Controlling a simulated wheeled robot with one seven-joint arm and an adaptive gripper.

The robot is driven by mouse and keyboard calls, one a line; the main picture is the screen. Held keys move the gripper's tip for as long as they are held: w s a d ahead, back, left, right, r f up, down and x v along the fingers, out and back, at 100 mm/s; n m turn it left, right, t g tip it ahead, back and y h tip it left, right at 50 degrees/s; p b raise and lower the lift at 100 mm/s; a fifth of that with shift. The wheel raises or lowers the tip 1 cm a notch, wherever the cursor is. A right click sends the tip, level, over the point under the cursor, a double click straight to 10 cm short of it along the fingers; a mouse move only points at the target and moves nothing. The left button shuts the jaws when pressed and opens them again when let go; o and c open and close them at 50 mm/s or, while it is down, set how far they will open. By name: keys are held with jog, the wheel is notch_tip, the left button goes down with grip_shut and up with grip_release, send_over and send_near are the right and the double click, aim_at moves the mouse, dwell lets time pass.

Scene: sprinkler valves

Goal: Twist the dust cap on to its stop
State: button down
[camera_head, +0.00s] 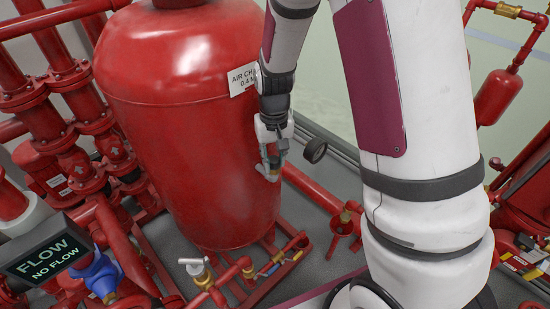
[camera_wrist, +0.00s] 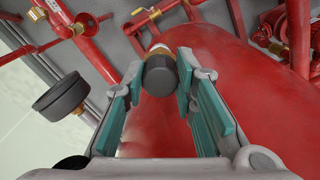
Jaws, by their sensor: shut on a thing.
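The dust cap (camera_wrist: 160,76) is a dark grey, short round cap in the wrist view, between my fingertips. A brass fitting (camera_wrist: 158,48) shows just behind it, in line with it; whether the cap is fully seated on it I cannot tell. My gripper (camera_wrist: 160,72) is shut on the cap, with teal pads on both sides. In the head view my gripper (camera_head: 272,166) is beside the lower right side of the red tank, and the cap is mostly hidden there.
The large red tank (camera_head: 185,110) is close beside my gripper. A dark round gauge-like part (camera_head: 315,151) stands to its right, and also shows at left in the wrist view (camera_wrist: 60,97). Red pipes with a small valve (camera_head: 196,270) run below the tank.

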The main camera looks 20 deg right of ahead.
jog(key=shift+m, duration=0.4)
jog(key=shift+a+m+p, duration=0.1)
jog(key=shift+m+p, duration=0.45)
jog(key=shift+m, duration=1.75)
jog(key=c, duration=1.2)
grip_release()
jog(key=shift+r, duration=0.1)
